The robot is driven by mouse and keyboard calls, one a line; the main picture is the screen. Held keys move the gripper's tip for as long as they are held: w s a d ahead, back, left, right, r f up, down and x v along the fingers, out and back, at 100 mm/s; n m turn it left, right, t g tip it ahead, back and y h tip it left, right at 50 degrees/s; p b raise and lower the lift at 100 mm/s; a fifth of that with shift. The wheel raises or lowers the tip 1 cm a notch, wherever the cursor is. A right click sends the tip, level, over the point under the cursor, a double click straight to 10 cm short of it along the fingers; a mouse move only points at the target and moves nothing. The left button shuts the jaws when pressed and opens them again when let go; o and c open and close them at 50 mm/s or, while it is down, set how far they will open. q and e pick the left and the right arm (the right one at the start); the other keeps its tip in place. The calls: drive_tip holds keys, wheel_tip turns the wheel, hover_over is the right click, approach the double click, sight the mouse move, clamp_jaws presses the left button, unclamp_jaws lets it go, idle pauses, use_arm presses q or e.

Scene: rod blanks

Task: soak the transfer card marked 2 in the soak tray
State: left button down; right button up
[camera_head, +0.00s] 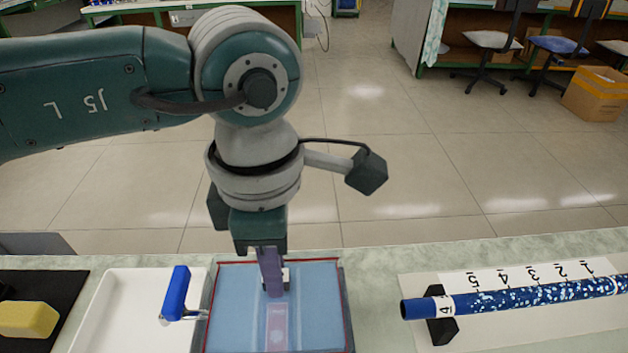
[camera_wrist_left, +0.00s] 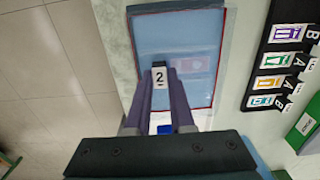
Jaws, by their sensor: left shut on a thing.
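The soak tray (camera_head: 330,300) is a red-rimmed tray with blue contents at the front middle, and it also shows in the wrist view (camera_wrist_left: 150,35). My left gripper (camera_head: 274,285) points down over it, its fingers shut on the white end tab of the transfer card (camera_head: 277,325). The tab is marked 2 in the wrist view (camera_wrist_left: 160,76). The card's pale strip with a pink patch lies within the tray's outline. I cannot tell whether the card is under the surface or just above it. My right gripper is not in view.
A blue speckled rod (camera_head: 520,297) rests on a black support (camera_head: 440,325) over a numbered sheet at right. A white tray (camera_head: 120,310) with a blue-handled tool (camera_head: 176,292) and a yellow sponge (camera_head: 28,319) are left. A dark rack (camera_wrist_left: 262,85) holds several cards.

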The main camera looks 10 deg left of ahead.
use_arm(q)
drive_tip(key=shift+r+p, duration=2.65)
drive_tip(key=shift+r, duration=0.7)
wheel_tip(320, 180, up, 4)
drive_tip(key=p, duration=0.3)
